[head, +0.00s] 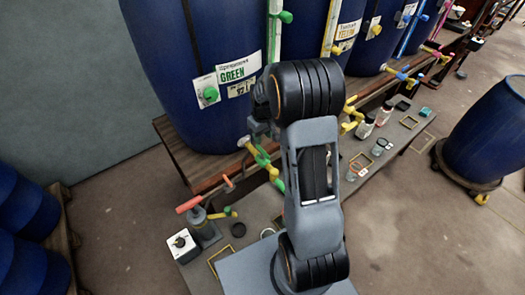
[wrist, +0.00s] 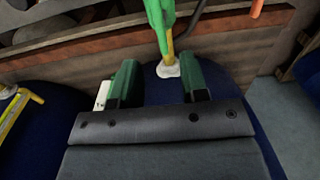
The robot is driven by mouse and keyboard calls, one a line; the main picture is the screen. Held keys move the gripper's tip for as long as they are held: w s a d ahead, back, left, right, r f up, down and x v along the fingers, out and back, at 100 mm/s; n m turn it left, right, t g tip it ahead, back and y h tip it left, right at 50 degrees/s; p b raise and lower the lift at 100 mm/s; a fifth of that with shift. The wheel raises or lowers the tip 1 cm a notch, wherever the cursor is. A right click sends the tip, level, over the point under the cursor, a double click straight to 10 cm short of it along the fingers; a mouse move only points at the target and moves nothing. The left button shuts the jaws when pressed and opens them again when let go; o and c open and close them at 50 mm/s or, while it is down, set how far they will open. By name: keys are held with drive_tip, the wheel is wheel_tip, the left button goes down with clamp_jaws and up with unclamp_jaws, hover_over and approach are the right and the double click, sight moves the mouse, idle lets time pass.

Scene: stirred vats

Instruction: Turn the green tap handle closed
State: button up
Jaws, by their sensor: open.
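The green tap (head: 262,158) sticks out low at the front of the blue vat labelled GREEN (head: 238,70). In the wrist view a green bar (wrist: 158,18) comes down from the top edge to a yellow stem (wrist: 165,42) with a pale end against the blue vat. My gripper (wrist: 160,82) is open, its two dark green fingers apart and nothing between them. The tap lies ahead of the fingertips, between them in the picture. In the head view my arm partly hides the gripper near the tap.
More blue vats with coloured taps (head: 355,110) stand in a row to the right on a wooden bench (head: 180,150). An orange-handled tool (head: 189,204) and a white box (head: 181,243) are at the lower left. Small jars (head: 365,127) stand on the lower shelf.

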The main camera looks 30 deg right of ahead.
sight(263, 150)
wheel_tip(263, 150, down, 9)
idle(0.4)
clamp_jaws()
idle(0.4)
